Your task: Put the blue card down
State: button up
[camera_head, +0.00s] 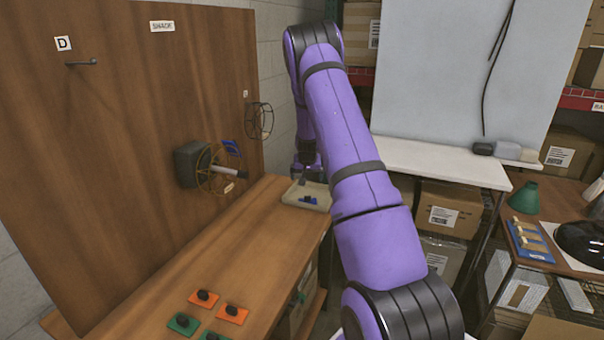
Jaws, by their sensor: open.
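A small blue piece with something dark on it, which looks like the blue card (308,200), lies in a shallow pale tray (290,198) at the far end of the wooden bench. My gripper (301,181) is over the tray, just above and left of the blue piece. It is open; its fingers are small and partly lost against the arm, and nothing shows held in it. I cannot tell whether the fingers touch the card. Another blue piece (231,146) shows by the wheel-like frame on the upright board.
Orange cards (233,313) and green cards (183,323) with dark knobs lie on the near bench (240,255). A grey block with a wire wheel (212,170) juts from the board (110,130). A second table with a green shade (525,197) stands right. The bench middle is clear.

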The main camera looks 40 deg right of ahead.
jog(key=s+a+r+n+t+y, duration=0.1)
jog(key=a+r+n, duration=0.1)
jog(key=a+r, duration=1.35)
jog(key=s+a+r+n+y, duration=0.2)
jog(key=s+a+r+n, duration=0.1)
jog(key=s+a+r, duration=1.25)
jog(key=s+a+r+n, duration=0.1)
jog(key=s+a, duration=0.3)
jog(key=s, duration=0.3)
jog(key=s+a+n, duration=0.1)
jog(key=s+a, duration=0.3)
jog(key=s, duration=0.3)
jog(key=s+a+r+n+t, duration=0.1)
jog(key=s+a, duration=0.2)
jog(key=s, duration=0.4)
jog(key=shift+s+a+r+n, duration=0.3)
jog(key=shift+a+n, duration=0.1)
